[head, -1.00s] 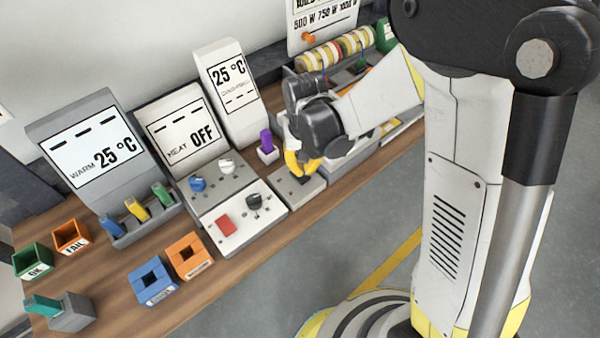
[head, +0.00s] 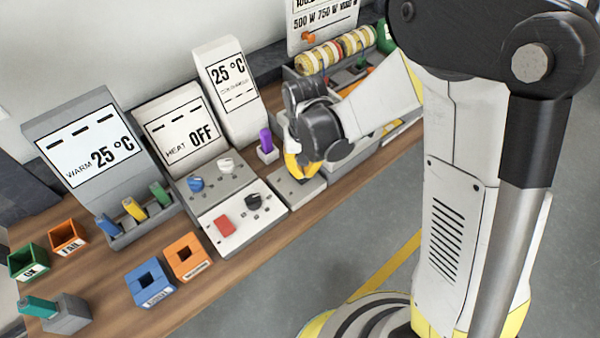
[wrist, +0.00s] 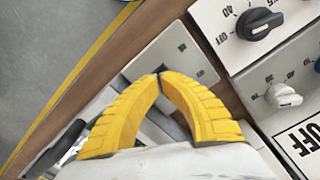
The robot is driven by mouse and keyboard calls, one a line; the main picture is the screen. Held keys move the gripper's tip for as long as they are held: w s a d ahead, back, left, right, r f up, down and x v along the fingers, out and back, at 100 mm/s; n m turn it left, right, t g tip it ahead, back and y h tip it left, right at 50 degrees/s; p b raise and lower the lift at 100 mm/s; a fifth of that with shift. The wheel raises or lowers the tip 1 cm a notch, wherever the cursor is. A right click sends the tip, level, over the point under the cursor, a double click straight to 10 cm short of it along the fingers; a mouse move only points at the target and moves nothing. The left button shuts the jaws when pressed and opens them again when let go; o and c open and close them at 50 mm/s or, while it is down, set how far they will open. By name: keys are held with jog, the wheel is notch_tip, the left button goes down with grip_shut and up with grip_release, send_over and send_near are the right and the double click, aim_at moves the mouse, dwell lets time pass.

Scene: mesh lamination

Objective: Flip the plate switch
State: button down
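A flat light-grey plate (head: 290,192) lies on the bench to the right of the knob panel. My gripper (head: 299,178) is over it, pointing down. In the wrist view the grey plate (wrist: 172,58) shows beyond my yellow fingers, with a small dark mark near its far edge. My gripper (wrist: 160,75) has its fingertips together over the plate's near part. No switch lever shows clearly; the fingers hide that part. I cannot tell whether the tips touch the plate. The heat display (head: 184,135) reads OFF.
A white knob (head: 226,166) and a blue knob (head: 196,184) are behind. A purple piece (head: 265,142) stands close behind the plate.

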aim_at(305, 177)
jog(key=shift+f+b, duration=0.75)
jog(key=shift+f, duration=0.15)
jog(key=shift+r, duration=0.1)
jog(key=shift+r+p, duration=2.4)
jog(key=shift+r, duration=1.1)
jog(key=shift+d+r, duration=0.15)
jog(key=shift+r, duration=0.05)
jog(key=s+d+r+t+b, duration=0.6)
jog(key=s+d+r, duration=0.4)
jog(key=d, duration=0.3)
jog(key=shift+s+r+m+t, duration=0.4)
jog(key=shift+r+t, duration=0.2)
jog(key=shift+r, duration=0.15)
